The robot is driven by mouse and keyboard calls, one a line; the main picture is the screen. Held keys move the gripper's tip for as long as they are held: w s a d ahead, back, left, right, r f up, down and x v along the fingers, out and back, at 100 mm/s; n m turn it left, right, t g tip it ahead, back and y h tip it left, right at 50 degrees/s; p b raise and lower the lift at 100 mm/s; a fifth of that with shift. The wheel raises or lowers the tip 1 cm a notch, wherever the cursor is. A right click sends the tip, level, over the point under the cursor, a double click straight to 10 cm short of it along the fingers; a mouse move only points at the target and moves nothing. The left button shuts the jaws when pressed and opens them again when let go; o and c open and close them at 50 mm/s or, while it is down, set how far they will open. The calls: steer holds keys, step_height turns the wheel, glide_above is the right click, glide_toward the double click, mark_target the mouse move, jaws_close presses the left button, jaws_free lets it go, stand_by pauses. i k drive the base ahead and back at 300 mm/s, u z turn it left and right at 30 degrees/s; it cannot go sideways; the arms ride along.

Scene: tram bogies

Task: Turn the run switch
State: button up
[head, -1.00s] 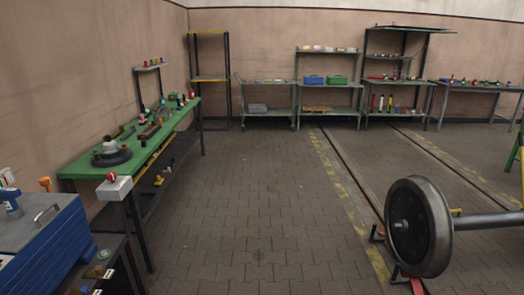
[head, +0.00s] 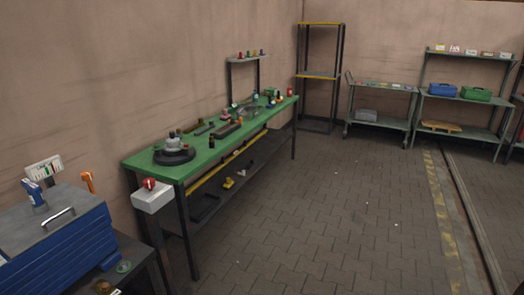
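A light grey box with a red knob (head: 150,184) on it, which looks like the run switch, is fixed at the near left corner of the green workbench (head: 150,164). The knob faces up and outward; its exact setting is too small to read. A dark round turntable with a grey piece (head: 174,152) stands on the bench just behind the switch. My gripper is not in view.
A blue toolbox (head: 70,250) on a low dark table stands at the near left, close to the switch. Shelves and a trolley (head: 380,122) stand at the back.

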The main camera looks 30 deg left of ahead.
mark_target(149, 182)
steer(key=u, duration=0.75)
steer(key=i, duration=1)
steer(key=u, duration=2.25)
steer(key=i, duration=1.5)
steer(key=u, duration=0.6)
